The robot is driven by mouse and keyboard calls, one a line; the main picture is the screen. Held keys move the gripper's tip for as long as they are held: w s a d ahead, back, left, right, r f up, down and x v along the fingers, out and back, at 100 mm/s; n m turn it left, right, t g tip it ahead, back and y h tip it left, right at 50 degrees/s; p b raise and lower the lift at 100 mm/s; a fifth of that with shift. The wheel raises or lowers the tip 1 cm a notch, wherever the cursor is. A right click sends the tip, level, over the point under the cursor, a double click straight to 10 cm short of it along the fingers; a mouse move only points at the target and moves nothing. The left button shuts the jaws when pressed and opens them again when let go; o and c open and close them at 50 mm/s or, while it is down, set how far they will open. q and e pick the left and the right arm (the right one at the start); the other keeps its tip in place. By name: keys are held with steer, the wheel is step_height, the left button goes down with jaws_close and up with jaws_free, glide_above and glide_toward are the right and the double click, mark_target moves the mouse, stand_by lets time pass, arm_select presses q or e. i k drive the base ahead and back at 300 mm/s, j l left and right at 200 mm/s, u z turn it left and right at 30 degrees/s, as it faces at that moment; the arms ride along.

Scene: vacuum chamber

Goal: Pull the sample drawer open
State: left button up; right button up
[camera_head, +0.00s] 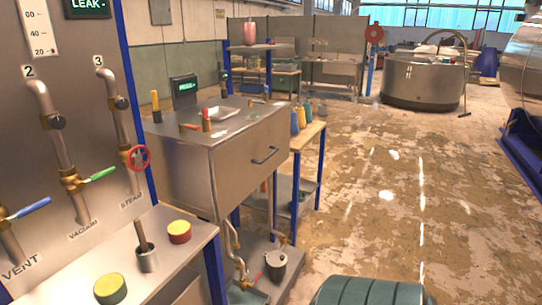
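A grey metal cabinet (178,160) stands left of centre. Its right-facing side has a wide flat front panel (240,172), which looks like the sample drawer. A dark bar handle (265,156) is fixed on this panel, towards its right part. The panel appears flush with the cabinet, with no visible gap. Nothing touches the handle. Neither of my grippers is in view.
A valve panel (75,110) with a red wheel (138,158) is at the left, above a bench (185,245) with yellow- and red-topped pieces. A pot (275,265) sits low under the cabinet. Bottles (300,118) stand behind it. Open floor (400,215) lies to the right.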

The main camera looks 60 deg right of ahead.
mark_target(239, 165)
steer(key=z, duration=1.95)
